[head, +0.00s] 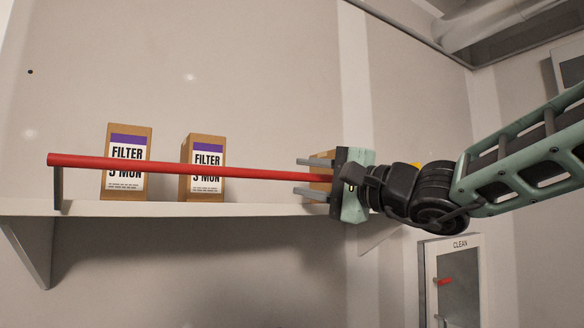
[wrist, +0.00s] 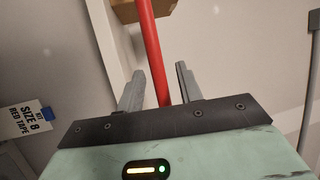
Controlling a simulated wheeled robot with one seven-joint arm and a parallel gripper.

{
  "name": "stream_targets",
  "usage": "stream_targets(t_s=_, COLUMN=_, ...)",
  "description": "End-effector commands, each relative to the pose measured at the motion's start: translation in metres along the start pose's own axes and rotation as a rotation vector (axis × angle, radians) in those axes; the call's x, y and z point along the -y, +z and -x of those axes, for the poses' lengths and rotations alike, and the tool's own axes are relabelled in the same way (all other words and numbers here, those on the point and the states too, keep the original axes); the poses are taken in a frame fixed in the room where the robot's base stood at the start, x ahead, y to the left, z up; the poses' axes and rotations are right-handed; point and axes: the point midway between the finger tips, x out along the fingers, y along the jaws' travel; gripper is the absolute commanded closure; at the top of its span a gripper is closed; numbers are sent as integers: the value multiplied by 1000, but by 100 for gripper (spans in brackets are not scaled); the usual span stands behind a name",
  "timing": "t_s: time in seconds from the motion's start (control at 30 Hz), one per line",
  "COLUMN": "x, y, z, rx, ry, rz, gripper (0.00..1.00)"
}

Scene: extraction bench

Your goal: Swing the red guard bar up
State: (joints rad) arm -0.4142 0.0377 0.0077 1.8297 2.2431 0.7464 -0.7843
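The red guard bar (head: 180,165) runs nearly level along the front of the shelf in the head view, from a grey post at its left end to my gripper at the right. My gripper (head: 306,176) is at the bar's right part, one finger above it and one below. In the wrist view the red bar (wrist: 149,45) passes between the two grey fingers of my gripper (wrist: 160,70), with gaps visible at both sides, so it is open around the bar. The bar's right end is hidden by my gripper.
Two filter boxes (head: 127,180) (head: 206,150) stand on the shelf (head: 250,209) behind the bar. Another brown box (head: 320,160) is partly hidden behind my gripper. A cabinet marked CLEAN (head: 433,262) is at lower right. Wall space above the bar is clear.

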Motion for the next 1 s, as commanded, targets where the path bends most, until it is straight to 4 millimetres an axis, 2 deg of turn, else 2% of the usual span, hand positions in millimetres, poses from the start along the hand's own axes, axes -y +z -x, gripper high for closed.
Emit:
stream_targets(t_s=0.4, x=1, y=2, z=-1, rx=0, ry=0, rz=1, gripper=64)
stream_targets(t_s=0.53, x=1, y=2, z=-1, rx=-1, ry=0, rz=1, gripper=100)
stream_targets(t_s=0.77, x=3, y=2, z=-2, rx=1, ry=13, rz=-5, gripper=100)
stream_targets(t_s=1.0, x=11, y=-3, z=-13, rx=3, ry=161, rz=-64, gripper=100)
